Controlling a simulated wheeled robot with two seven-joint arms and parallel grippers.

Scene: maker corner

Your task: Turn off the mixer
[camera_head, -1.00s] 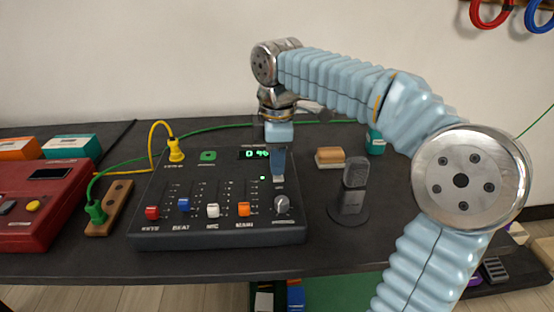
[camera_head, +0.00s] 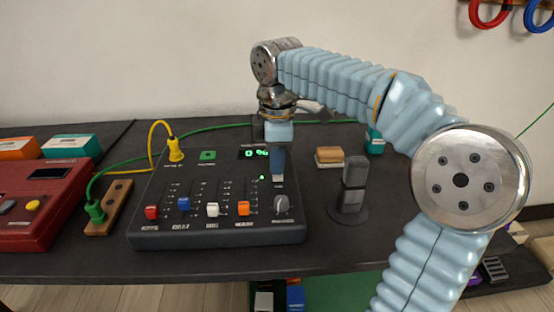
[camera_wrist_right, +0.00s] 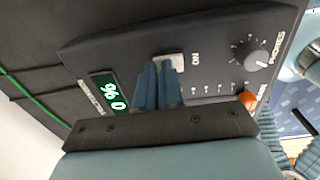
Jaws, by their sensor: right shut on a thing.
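The black mixer (camera_head: 190,236) sits on the dark table, with a row of coloured fader caps and a grey knob (camera_head: 281,204). Its display (camera_head: 254,153) glows green, and a small green light (camera_head: 262,178) is lit below it. My right gripper (camera_head: 278,179) reaches down onto the mixer's upper right part. In the right wrist view its blue fingers (camera_wrist_right: 168,98) are close together at a pale switch (camera_wrist_right: 169,61) beside the letters "ON". The fingertips partly hide the switch, so its position is unclear. My left gripper is out of view.
A red device (camera_head: 50,220) stands left of the mixer, and a wooden block (camera_head: 108,207) lies between them. A dark microphone-like stand (camera_head: 353,187) is close on the right. Yellow (camera_head: 152,140) and green cables plug in at the left.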

